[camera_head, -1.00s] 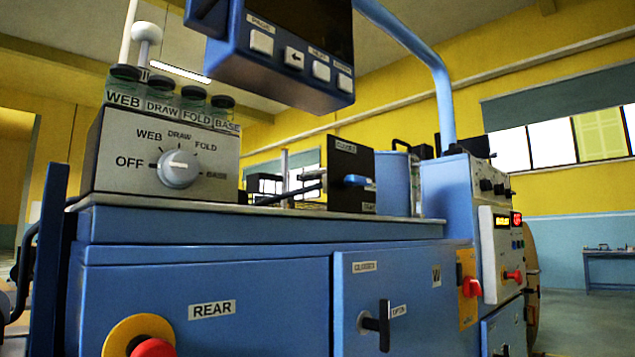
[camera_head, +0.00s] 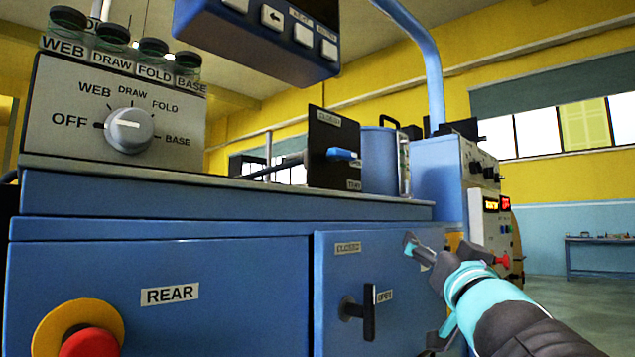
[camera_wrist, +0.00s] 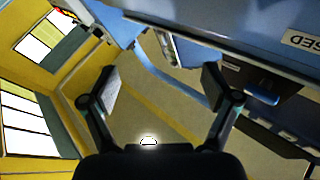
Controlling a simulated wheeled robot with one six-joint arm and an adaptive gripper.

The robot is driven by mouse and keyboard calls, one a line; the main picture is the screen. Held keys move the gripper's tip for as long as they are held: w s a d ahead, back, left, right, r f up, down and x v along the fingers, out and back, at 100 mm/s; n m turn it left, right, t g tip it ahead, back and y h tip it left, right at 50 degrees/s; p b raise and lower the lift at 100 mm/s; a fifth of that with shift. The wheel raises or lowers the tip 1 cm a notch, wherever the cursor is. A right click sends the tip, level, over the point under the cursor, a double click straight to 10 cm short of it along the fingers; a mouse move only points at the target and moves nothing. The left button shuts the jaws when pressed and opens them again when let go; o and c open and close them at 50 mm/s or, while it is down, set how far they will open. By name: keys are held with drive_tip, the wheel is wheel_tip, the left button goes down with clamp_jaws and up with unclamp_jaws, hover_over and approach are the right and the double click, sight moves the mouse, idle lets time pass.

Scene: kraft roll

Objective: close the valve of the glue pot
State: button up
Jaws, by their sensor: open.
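A blue pot (camera_head: 379,160) with a dark handle stands on the machine top in the head view, partly behind a black upright plate. The plate (camera_head: 325,160) carries a blue lever (camera_head: 343,154) lying roughly level, with a "CLOSED" label above and a less legible label below. I cannot tell for sure whether this lever is the pot's valve. My gripper (camera_head: 421,294) is open and empty, lower right of the pot and apart from it. In the wrist view my open gripper (camera_wrist: 160,82) has nothing between its fingers; a small blue piece (camera_wrist: 262,94) shows beyond the right finger.
A cabinet door below has a black handle (camera_head: 368,312) and "CLOSED" and "OPEN" labels. A selector dial (camera_head: 129,130), jars, a red stop button (camera_head: 90,343) and an overhead control panel (camera_head: 265,30) are to the left. Open floor (camera_head: 565,300) lies right.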

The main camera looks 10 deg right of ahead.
wheel_tip(320, 180, up, 8)
drive_tip(key=a+n+t+y, duration=0.1)
drive_tip(key=n+t+y, duration=0.25)
drive_tip(key=y, duration=0.25)
drive_tip(key=n+g+y, duration=0.7)
drive_tip(key=n+y, duration=0.3)
drive_tip(key=y, duration=0.2)
approach(347, 152)
drive_tip(key=shift+m+h, duration=0.3)
drive_tip(key=shift+m, duration=0.05)
drive_tip(key=p+x, duration=0.1)
drive_tip(key=x, duration=0.9)
drive_tip(key=shift+w+a+r, duration=0.2)
drive_tip(key=shift+a+r, duration=0.05)
drive_tip(key=shift+r, duration=0.05)
drive_tip(key=c, duration=1.2)
